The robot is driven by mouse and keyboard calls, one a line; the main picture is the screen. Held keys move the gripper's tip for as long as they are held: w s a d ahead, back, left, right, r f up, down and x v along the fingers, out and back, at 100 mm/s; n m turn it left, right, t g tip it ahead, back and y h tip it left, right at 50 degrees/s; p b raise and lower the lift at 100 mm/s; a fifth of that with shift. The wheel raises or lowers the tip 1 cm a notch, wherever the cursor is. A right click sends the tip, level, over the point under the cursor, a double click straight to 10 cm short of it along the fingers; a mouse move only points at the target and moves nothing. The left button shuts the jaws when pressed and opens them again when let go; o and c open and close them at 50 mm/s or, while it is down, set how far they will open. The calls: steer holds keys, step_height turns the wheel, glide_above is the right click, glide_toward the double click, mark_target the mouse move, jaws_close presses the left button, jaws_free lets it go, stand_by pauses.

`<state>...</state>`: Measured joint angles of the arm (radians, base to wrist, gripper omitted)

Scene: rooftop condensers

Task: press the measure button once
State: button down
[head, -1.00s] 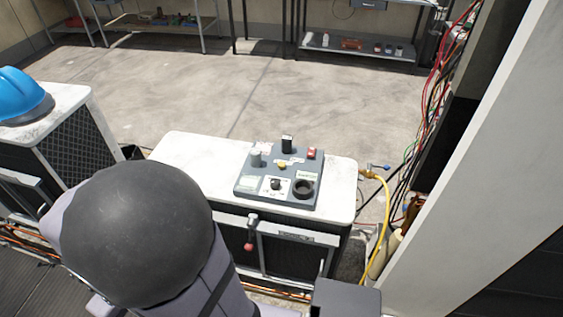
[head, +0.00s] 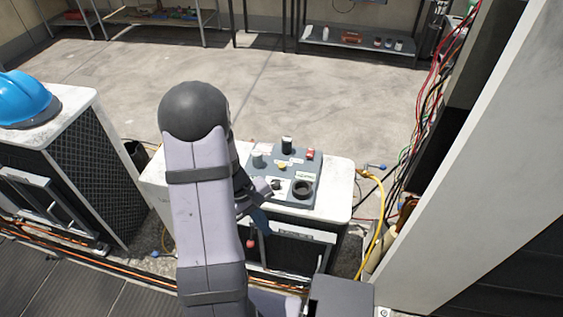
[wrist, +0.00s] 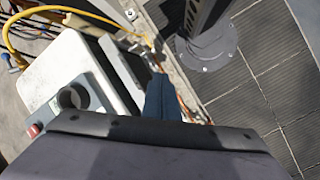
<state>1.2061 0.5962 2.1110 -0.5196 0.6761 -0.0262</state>
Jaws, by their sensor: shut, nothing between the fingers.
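A dark grey control panel (head: 254,187) lies on the white top of a condenser unit. It carries a yellow button (head: 282,167), a red switch (head: 310,154), a black ring-shaped part (head: 302,188) and several knobs. The labels are too small to read, so I cannot tell which control is the measure button. My gripper (head: 262,222) is shut and empty, in front of the panel's near edge and apart from the yellow button. In the wrist view its blue-grey fingers (wrist: 162,98) are together. The panel's ring side (wrist: 73,97) shows at the left there, partly cut off.
The condenser's white top (head: 338,185) is clear right of the panel. A red-ended lever (head: 250,243) is at its front. A yellow hose (head: 376,225) and loose wires hang at the right. A blue hard hat (head: 25,100) sits on the left condenser.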

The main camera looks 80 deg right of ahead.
steer(key=s+d+n+h, duration=0.2)
steer(key=d+n+h, duration=0.15)
steer(key=d, duration=0.85)
step_height(320, 180, up, 9)
steer(key=n+h, duration=0.6)
steer(key=n, duration=0.3)
glide_above(279, 166)
steer(key=shift+a+f+y, duration=0.1)
steer(key=shift+y, duration=0.15)
steer(key=shift+f, duration=0.1)
step_height(279, 166, down, 7)
steer(key=b, duration=0.5)
steer(key=shift+f+b, duration=0.2)
steer(key=shift+b, duration=0.1)
steer(key=shift+f+b, duration=0.6)
steer(key=shift+b, duration=0.1)
